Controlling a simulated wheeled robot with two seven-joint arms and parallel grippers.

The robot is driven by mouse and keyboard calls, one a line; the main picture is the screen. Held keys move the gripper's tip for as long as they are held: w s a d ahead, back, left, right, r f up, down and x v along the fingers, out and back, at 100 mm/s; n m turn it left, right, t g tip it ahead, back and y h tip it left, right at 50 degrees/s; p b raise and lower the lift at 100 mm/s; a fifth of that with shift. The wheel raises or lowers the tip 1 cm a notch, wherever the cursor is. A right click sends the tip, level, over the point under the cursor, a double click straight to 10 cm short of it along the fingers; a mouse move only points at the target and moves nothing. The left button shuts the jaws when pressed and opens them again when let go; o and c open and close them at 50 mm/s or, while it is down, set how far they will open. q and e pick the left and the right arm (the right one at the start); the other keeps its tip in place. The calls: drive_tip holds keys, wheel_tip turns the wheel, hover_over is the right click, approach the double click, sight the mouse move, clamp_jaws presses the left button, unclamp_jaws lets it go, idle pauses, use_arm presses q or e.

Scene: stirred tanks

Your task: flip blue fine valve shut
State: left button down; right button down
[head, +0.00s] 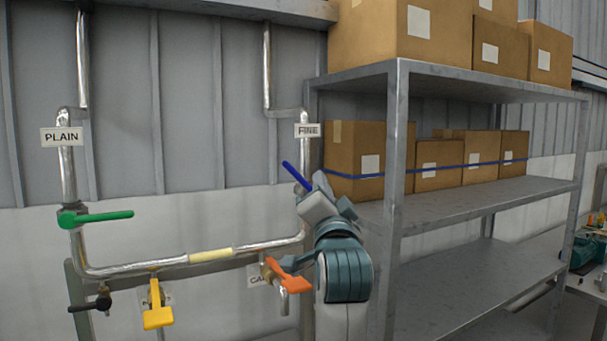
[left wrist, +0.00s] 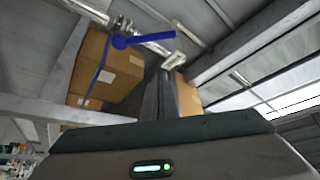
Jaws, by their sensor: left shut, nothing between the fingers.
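The blue fine valve handle (head: 297,177) slants down to the right across the pipe under the FINE label (head: 307,130). In the left wrist view the blue handle (left wrist: 155,40) runs at an angle to the silver pipe (left wrist: 98,14), its round hub at the left end. My left gripper (head: 321,185) is at the lower end of the handle and hides part of the valve and pipe. In the left wrist view its fingers (left wrist: 172,75) are shut and empty, just below the handle; I cannot tell whether they touch it. My right gripper is not in view.
A green handle (head: 105,216) sits on the PLAIN pipe (head: 67,170). Yellow (head: 157,306) and orange (head: 287,276) handles and a black one (head: 92,304) are lower down. A metal shelf (head: 470,207) with cardboard boxes (head: 440,160) stands close on the right.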

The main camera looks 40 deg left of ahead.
sight(299, 177)
use_arm(q)
drive_tip(key=p+x, duration=0.6)
drive_tip(key=x, duration=0.4)
drive_tip(key=s+f+p, duration=0.1)
drive_tip(key=s+a+f+p, duration=0.1)
drive_tip(key=shift+s+a+f, duration=0.15)
drive_tip(key=shift+a+f, duration=0.2)
drive_tip(key=shift+f, duration=0.05)
idle(0.3)
